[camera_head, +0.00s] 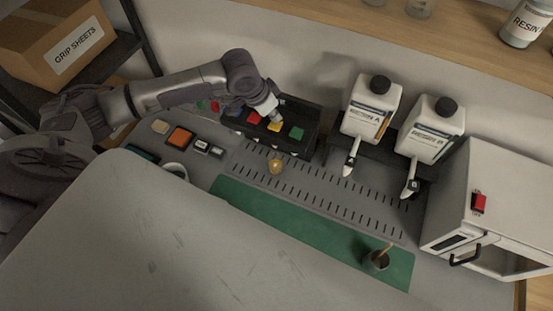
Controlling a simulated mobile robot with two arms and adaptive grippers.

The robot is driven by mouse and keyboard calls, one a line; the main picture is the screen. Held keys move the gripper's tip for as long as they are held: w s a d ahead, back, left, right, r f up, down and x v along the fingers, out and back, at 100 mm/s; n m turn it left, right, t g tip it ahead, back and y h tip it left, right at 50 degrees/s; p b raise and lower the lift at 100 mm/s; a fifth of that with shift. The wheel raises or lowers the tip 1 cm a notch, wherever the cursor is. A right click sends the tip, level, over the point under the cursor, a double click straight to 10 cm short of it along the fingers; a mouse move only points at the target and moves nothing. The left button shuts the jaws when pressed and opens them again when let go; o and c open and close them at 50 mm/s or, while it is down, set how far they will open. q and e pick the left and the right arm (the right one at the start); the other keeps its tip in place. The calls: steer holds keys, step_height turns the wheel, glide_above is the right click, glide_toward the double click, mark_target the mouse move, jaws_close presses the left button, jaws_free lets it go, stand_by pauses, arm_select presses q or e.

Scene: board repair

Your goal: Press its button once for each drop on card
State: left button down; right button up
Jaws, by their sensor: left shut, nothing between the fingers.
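Two white bottles, resin A (368,112) and resin B (432,132), stand tilted in view on a dark stand at the back right. Each has a black cap and a white spout with a small dark mark, the left spout (351,160) and the right spout (411,185). Which part is a button is too small to tell. I cannot make out a card with drops. My left gripper (277,117) is shut and empty, over the black rack (308,142) with coloured pieces. My right gripper is not in view.
A small amber cup (276,166) stands on the slotted grey surface. A dark cup with a stick (377,261) stands on the green mat (290,221). A white oven-like box (484,173) with a red switch (479,202) is at right. Small blocks (180,138) lie at left.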

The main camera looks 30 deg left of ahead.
arm_select(q)
steer(key=shift+r+p, duration=0.4)
steer(key=shift+r, duration=0.55)
step_height(320, 180, up, 4)
steer(key=shift+s+f, duration=0.1)
